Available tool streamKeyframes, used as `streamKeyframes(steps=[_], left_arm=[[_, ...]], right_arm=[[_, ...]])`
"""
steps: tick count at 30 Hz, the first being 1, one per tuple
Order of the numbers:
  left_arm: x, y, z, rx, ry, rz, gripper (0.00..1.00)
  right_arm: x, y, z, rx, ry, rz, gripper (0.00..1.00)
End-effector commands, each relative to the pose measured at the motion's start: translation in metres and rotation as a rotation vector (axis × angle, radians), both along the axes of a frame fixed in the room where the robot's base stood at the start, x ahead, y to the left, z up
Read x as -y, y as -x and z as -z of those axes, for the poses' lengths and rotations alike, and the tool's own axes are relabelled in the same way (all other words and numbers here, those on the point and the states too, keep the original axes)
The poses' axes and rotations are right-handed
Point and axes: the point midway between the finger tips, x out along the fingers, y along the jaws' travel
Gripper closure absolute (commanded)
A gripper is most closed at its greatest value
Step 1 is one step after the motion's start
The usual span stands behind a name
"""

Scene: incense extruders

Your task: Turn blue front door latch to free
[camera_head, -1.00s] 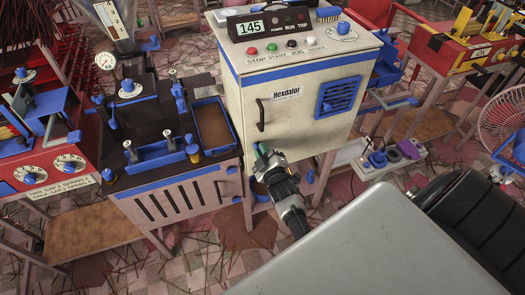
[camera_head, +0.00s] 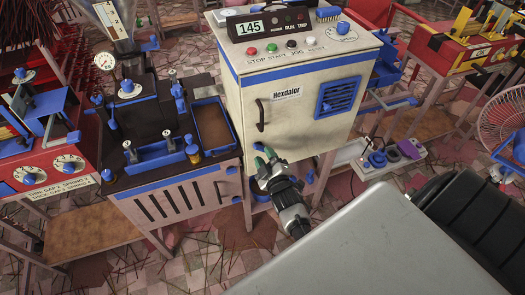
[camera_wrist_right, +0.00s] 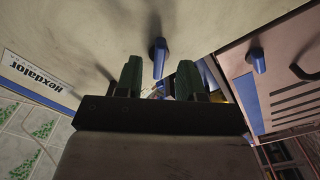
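The blue door latch (camera_wrist_right: 158,55) is on the pale cabinet door and points along the door face. In the right wrist view it appears beyond and between the two green fingertips of my right gripper (camera_wrist_right: 160,76). The fingers are apart, and I see no contact with the latch. In the head view my right gripper (camera_head: 265,155) is at the lower left of the Hexdalor cabinet door (camera_head: 290,120), below the dark handle. There the latch is mostly hidden by the fingers. My left gripper is not in view.
A dark machine with a slotted front panel (camera_head: 172,200) stands close to the left. Its blue knob (camera_wrist_right: 258,60) is near the fingers in the wrist view. A power strip (camera_head: 385,158) is to the right. A fan (camera_head: 502,115) stands at the far right.

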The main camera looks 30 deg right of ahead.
Motion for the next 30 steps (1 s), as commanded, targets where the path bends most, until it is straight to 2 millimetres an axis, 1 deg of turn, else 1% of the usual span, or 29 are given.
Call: streamKeyframes(steps=[1, 6, 9, 12, 17, 30], left_arm=[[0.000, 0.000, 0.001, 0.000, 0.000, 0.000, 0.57], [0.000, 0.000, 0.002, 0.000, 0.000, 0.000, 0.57], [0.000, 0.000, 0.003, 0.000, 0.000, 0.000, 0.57], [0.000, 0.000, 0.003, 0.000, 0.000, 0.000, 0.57], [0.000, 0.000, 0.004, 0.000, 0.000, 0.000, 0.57], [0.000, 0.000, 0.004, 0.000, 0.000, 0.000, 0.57]], right_arm=[[-0.003, 0.012, 0.002, -0.003, -0.001, 0.000, 0.62], [-0.011, 0.046, 0.002, -0.003, -0.002, 0.000, 0.62], [-0.015, 0.061, 0.001, -0.001, 0.000, 0.000, 0.62], [-0.018, 0.072, 0.001, -0.001, -0.001, 0.000, 0.62], [-0.020, 0.079, 0.000, 0.000, -0.001, 0.000, 0.62], [-0.019, 0.079, 0.000, 0.000, 0.000, 0.000, 0.62]])
